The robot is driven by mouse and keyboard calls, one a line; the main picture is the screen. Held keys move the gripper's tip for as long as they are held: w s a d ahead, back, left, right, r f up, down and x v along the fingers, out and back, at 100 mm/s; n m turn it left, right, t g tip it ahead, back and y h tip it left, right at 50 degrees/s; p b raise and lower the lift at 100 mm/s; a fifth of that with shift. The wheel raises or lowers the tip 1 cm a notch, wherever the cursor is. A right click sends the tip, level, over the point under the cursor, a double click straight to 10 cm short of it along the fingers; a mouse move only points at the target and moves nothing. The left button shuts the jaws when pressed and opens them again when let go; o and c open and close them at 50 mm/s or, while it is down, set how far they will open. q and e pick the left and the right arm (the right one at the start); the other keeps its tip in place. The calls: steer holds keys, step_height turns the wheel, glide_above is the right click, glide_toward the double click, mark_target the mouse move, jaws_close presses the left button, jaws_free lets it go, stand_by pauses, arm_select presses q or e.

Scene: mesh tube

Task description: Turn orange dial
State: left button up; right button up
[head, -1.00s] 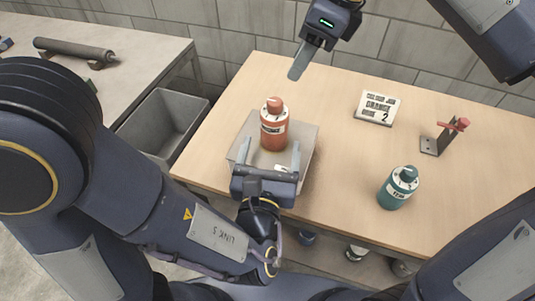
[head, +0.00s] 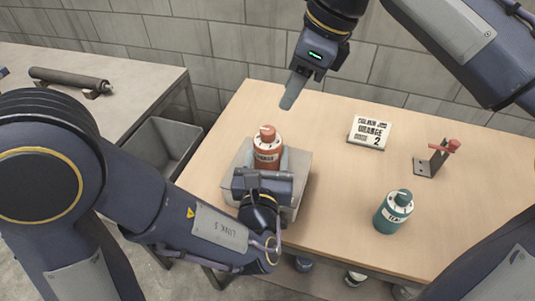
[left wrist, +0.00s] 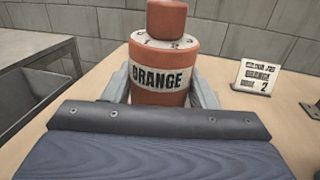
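The orange bottle (head: 266,155) stands upright on a grey tray (head: 300,175) at the left of the table. It has an orange dial (head: 267,134) on a white numbered collar, and its label reads ORANGE. In the left wrist view the bottle (left wrist: 165,98) is close and central, with the dial (left wrist: 166,18) cut by the top edge. My left gripper (left wrist: 163,88) has its fingers spread on either side of the bottle; contact is not clear. My right gripper (head: 289,92) is above the table behind the bottle; its finger spacing is hidden. A card (head: 370,132) reads ORANGE and 2.
A teal bottle (head: 394,212) stands at the table's front right. A dark bracket with a red part (head: 432,162) stands at the right. A grey bin (head: 160,150) sits between the tables. The table's middle is clear.

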arm_select(q)
steer(key=c, duration=0.5)
steer(key=shift+o, duration=0.2)
arm_select(e)
steer(key=shift+o, duration=1.2)
steer(key=n+t+y, duration=0.5)
steer(key=n+y, duration=0.8)
steer(key=n, duration=2.2)
glide_toward(267, 129)
steer(key=x, duration=1)
steer(key=shift+f, duration=0.1)
